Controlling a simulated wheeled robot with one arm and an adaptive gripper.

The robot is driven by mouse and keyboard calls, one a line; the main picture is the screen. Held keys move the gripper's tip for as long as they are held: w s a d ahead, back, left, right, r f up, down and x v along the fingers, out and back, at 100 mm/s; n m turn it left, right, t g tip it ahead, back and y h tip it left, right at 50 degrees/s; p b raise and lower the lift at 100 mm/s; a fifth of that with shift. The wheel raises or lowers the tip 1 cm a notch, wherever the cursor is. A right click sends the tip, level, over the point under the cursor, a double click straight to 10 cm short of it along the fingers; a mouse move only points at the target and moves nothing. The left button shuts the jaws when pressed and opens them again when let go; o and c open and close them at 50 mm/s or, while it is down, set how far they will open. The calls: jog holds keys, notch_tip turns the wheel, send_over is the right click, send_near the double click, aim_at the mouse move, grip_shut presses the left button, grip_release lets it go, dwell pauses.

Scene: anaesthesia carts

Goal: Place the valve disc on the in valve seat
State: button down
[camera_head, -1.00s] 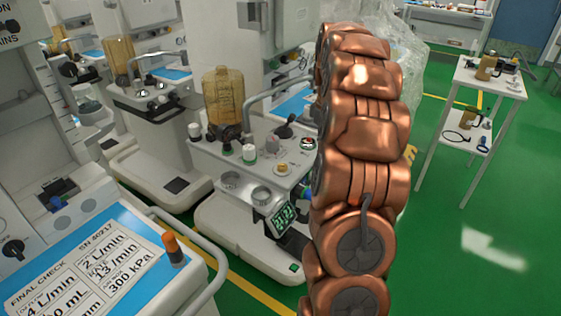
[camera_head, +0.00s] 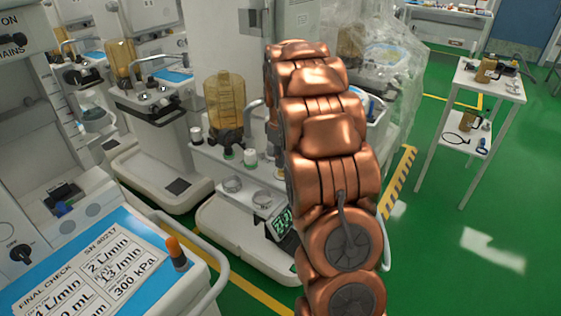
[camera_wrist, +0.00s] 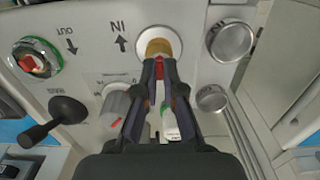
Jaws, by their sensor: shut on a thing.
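In the wrist view my gripper (camera_wrist: 160,64) is closed, with its fingertips at the lower edge of the in valve seat (camera_wrist: 157,41). The seat is a round brass-coloured opening with a pale rim, beside the IN label and an up arrow. The gripper is shut on the valve disc, which is mostly hidden by the fingertips; I cannot tell whether it touches the seat. In the head view my copper arm covers the gripper, the disc and the in seat.
The out valve (camera_wrist: 38,57), with a green ring and something red inside, is at the left. A black lever (camera_wrist: 55,120) and a grey knob (camera_wrist: 115,102) are nearby. An amber canister (camera_head: 225,104) stands on the cart.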

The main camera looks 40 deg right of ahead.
jog(key=shift+f, duration=0.7)
jog(key=c, duration=1.3)
grip_release()
jog(key=shift+f, duration=0.1)
notch_tip(320, 180, up, 12)
jog(key=b, duration=0.1)
